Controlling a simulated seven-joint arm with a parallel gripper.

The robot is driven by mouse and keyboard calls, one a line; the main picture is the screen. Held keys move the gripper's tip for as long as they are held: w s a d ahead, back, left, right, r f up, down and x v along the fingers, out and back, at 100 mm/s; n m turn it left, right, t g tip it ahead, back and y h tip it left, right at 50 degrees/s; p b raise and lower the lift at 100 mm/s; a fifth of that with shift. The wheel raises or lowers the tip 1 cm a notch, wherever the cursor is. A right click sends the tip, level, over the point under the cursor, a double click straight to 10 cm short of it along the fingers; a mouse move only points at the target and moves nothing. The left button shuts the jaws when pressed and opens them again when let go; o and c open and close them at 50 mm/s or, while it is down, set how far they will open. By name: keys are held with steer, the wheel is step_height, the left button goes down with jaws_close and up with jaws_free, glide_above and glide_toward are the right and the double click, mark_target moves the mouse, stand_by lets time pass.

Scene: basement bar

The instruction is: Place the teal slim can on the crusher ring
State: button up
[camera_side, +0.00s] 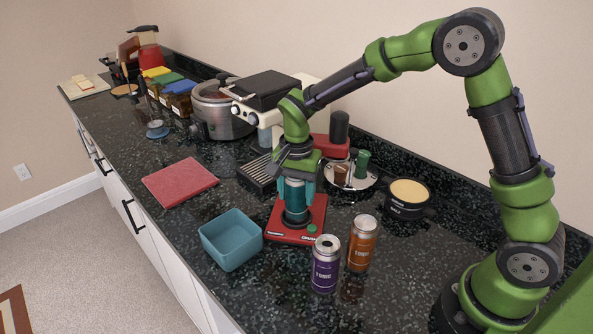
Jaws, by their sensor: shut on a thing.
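The teal slim can (293,200) is upright between the fingers of my gripper (297,182), which is shut on its upper part. The can is over the red crusher base (286,236). Its lower end is at a dark ring (296,218) on that base. I cannot tell whether the can touches the ring or hangs just above it. My fingers hide part of the can's top.
A purple can (325,265) and an orange can (361,243) stand in front of the crusher, to the right. A blue square bin (231,240) is at its left. A red mat (180,182) lies farther left. A dark round tin (406,198) stands right.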

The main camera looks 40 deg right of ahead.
mark_target(297, 206)
steer(key=shift+f, duration=0.15)
steer(key=o, duration=1)
step_height(297, 206, up, 12)
steer(key=s+d+r+n+t, duration=0.1)
steer(key=s+n+t, duration=0.1)
steer(key=s, duration=0.4)
steer(key=s+d+r+n+t+y, duration=0.1)
steer(key=s+r+n+t, duration=0.1)
steer(key=s, duration=0.5)
steer(key=s+d+r+n+t+y, duration=0.1)
steer(key=s+r+n+t, duration=0.1)
steer(key=s, duration=0.4)
steer(key=shift+s+d+n+t, duration=0.1)
steer(key=shift+n+t, duration=0.2)
steer(key=shift+n, duration=0.3)
steer(key=shift+s+d+n+t, duration=0.1)
steer(key=shift+n+t, duration=0.2)
steer(key=shift+n, duration=0.3)
